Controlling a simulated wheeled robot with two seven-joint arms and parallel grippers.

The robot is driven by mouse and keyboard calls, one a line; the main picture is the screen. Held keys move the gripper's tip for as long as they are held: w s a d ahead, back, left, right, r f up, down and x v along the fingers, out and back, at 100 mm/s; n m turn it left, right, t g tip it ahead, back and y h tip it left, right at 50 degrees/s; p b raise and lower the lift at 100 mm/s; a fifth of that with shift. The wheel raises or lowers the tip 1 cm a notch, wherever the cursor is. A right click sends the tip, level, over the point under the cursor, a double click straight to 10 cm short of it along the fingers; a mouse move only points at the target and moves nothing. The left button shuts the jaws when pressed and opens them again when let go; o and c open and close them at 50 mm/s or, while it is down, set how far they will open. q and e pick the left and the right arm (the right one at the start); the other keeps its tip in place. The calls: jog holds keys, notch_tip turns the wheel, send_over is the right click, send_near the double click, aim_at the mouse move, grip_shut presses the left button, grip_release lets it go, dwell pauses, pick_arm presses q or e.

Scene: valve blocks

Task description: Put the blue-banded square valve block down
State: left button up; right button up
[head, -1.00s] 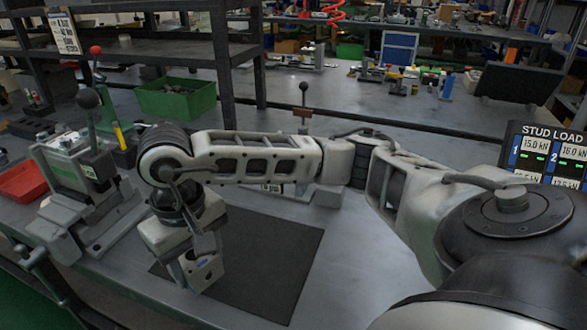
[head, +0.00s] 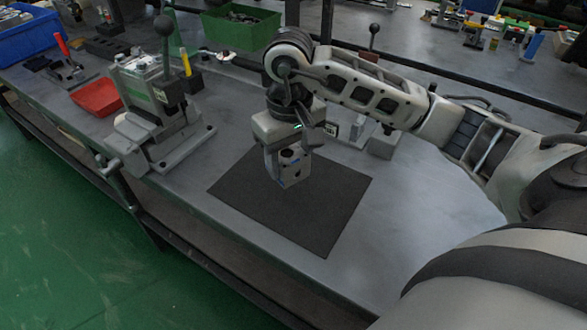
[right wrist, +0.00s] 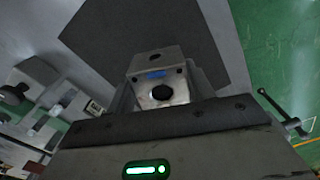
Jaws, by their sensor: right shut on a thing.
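The square valve block (head: 291,168) is a small grey metal block with a dark round hole and a blue mark. My right gripper (head: 284,173) is shut on it, pointing down over the dark mat (head: 320,220). In the right wrist view the block (right wrist: 158,62) sits between the fingers, its blue mark above the hole and the mat (right wrist: 100,35) beyond. I cannot tell whether its underside touches the mat. My left gripper is not in view.
A vice-like fixture (head: 155,115) with a black-knobbed lever stands left of the mat. A red tray (head: 96,97) and a green bin (head: 240,25) are farther off. The mat's near and right parts are bare. The bench's front edge drops to a green floor (head: 60,220).

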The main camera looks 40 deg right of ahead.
jog(key=shift+w+d+f, duration=0.3)
jog(key=shift+d+f, duration=0.05)
jog(key=shift+f, duration=0.15)
jog(key=shift+w+d+f, duration=0.25)
jog(key=shift+d+f, duration=0.05)
jog(key=shift+f, duration=0.15)
jog(key=shift+w+d+f+p, duration=0.1)
jog(key=shift+f+p, duration=0.1)
jog(key=shift+f, duration=0.75)
jog(key=shift+w+d+f+p, duration=0.1)
jog(key=shift+f+p, duration=0.1)
jog(key=shift+f, duration=0.7)
